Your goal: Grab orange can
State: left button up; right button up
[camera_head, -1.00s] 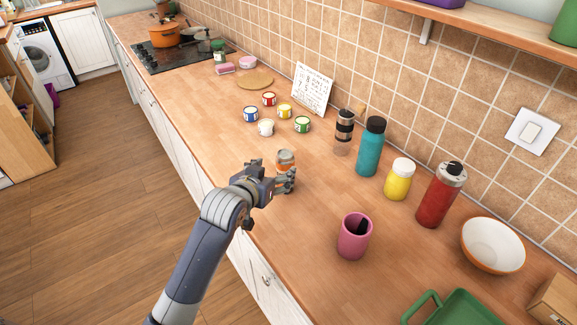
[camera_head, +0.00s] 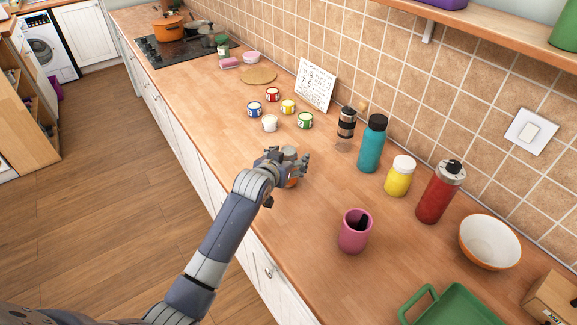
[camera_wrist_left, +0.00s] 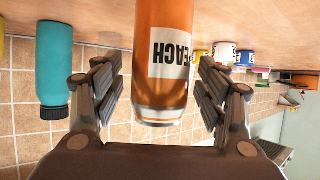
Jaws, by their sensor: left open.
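The orange can (camera_head: 291,182) stands on the wooden counter, mostly hidden behind my left gripper in the head view. In the left wrist view the can (camera_wrist_left: 165,45) appears upside down, orange with a white label reading "EACH" and a silver rim. My left gripper (camera_head: 287,160) is at the can, with its fingers open. In the wrist view the left gripper's (camera_wrist_left: 158,92) fingers stand on either side of the can, with a visible gap on each side. My right gripper does not show.
A pink cup (camera_head: 355,231), a teal bottle (camera_head: 372,145), a yellow jar (camera_head: 399,177) and a red bottle (camera_head: 438,193) stand to the right. A dark-banded tumbler (camera_head: 346,124) is near the tiled wall.

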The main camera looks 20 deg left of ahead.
pick_arm(q)
jog(key=c, duration=1.4)
jog(key=shift+o, duration=0.2)
jog(key=shift+r, duration=0.2)
